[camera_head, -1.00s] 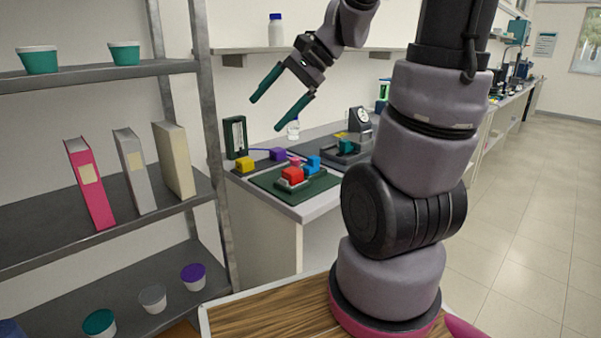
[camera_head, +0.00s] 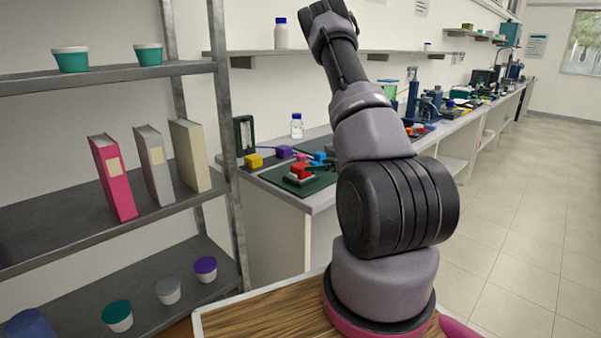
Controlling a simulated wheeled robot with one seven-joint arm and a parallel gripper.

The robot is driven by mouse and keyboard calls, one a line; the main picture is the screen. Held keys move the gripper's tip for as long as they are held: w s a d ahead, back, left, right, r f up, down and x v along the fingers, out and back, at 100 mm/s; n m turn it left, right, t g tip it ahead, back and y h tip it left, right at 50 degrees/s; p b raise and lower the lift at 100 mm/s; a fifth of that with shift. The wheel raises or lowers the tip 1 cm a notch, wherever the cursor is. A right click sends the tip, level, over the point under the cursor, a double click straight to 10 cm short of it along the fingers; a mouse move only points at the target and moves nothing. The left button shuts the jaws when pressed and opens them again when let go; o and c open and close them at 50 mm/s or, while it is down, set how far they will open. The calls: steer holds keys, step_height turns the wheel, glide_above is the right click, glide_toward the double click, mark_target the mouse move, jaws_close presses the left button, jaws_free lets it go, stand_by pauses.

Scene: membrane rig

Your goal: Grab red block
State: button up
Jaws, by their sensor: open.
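The red block (camera_head: 300,170) sits on a small pale grey base on the dark green mat (camera_head: 272,178), near the front of the white bench at centre left. A blue block (camera_head: 319,156) and a small pink block (camera_head: 301,157) are just behind it. My arm rises right of the mat and bends at the top of the picture. My gripper does not show clearly; it seems hidden behind my arm, so I cannot tell how far it is from the red block.
A yellow block (camera_head: 253,161) and a purple block (camera_head: 284,152) lie left of and behind the mat. A white-bodied bottle (camera_head: 296,126) stands behind them. A metal shelf rack (camera_head: 110,225) with binders and tubs stands at left. The floor at right (camera_head: 510,220) is clear.

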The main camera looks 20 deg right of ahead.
mark_target(303, 166)
steer(key=x, duration=1)
steer(key=shift+w+f, duration=0.2)
steer(key=shift+c, duration=0.3)
steer(key=c, duration=1.4)
steer(key=shift+r, duration=0.1)
